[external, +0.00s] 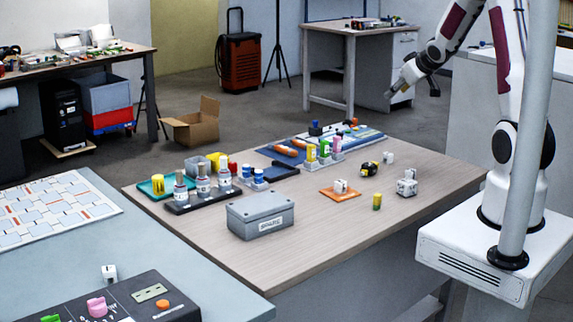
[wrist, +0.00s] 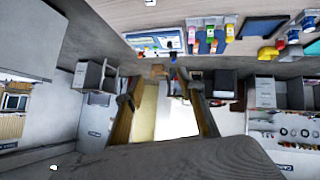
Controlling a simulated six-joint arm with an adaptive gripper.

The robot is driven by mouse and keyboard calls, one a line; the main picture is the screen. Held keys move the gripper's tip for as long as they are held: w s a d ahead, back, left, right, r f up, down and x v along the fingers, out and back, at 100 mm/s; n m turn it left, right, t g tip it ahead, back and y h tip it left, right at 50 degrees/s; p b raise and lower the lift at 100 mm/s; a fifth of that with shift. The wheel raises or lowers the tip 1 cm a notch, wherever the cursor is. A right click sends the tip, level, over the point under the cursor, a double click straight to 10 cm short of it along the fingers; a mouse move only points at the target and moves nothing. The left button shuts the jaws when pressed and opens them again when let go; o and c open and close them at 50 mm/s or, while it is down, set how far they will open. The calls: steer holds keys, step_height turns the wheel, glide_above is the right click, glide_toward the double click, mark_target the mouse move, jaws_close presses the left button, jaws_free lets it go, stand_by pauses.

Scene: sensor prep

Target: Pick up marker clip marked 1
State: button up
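Several small white clip-like pieces show in the external view. One white piece (external: 389,157) stands at the table's back right, another (external: 407,186) near the right edge, and one (external: 340,186) on an orange mat (external: 327,192). A further white piece (external: 109,272) stands on the grey bench at the left. I cannot read a 1 on any of them. My gripper (external: 394,90) is raised beyond the table's back right, well apart from them all. In the wrist view my gripper (wrist: 165,100) has its two fingers spread with nothing between them.
A grey lidded box (external: 260,215) stands at the wooden table's front. A dark rack (external: 203,196) with white bottles is left of it. A black-and-yellow tape measure (external: 369,168) and a yellow-green cylinder (external: 377,201) stand at the right. The front right tabletop is clear.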

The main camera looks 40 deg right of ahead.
steer(key=w+d+f+t+y, duration=0.1)
steer(key=w+d+f, duration=0.15)
steer(key=f, duration=0.35)
steer(key=w+d+f, duration=0.1)
steer(key=d+f, duration=0.3)
steer(key=f, duration=0.2)
steer(key=t+y, duration=0.2)
glide_toward(390, 154)
steer(key=w, duration=0.2)
steer(key=w+d, duration=0.1)
steer(key=shift+f, duration=0.25)
steer(key=shift+s+f, duration=0.2)
steer(key=shift+f, duration=0.3)
steer(key=shift+x, duration=1.3)
steer(key=shift+a, duration=0.1)
steer(key=shift+w+a+f, duration=0.15)
steer(key=shift+w+f, duration=0.1)
steer(key=shift+w, duration=0.3)
steer(key=shift+w+a+f, duration=0.1)
steer(key=shift+w+f, duration=0.15)
steer(key=shift+w, duration=0.25)
steer(key=shift+w+a+f, duration=0.15)
steer(key=shift+w+f, duration=0.15)
steer(key=shift+w, duration=0.25)
steer(key=shift+x, duration=0.8)
